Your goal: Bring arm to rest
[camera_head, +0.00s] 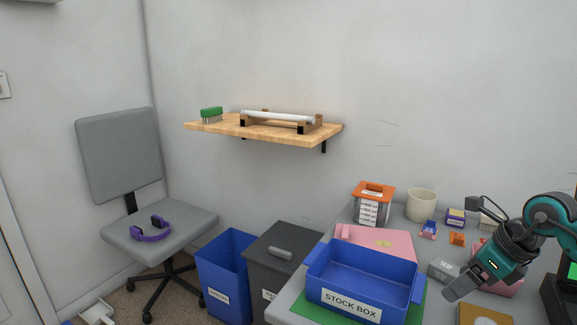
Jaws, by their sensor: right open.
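My right arm comes in from the right edge over the desk. Its right gripper (460,286) points down and to the left, just right of the blue stock box, and holds nothing that I can see. The gap between its fingers is hard to make out from this angle. The stock box (345,299) stands on a green mat (416,300) and looks empty inside. My left gripper and left arm are not in view.
The grey desk (287,302) holds a pink case (385,240), an orange-lidded box (373,203), a cream cup (421,204) and several small boxes close to my gripper. A wooden shelf (225,126), a grey chair (178,224) and two bins stand left of the desk.

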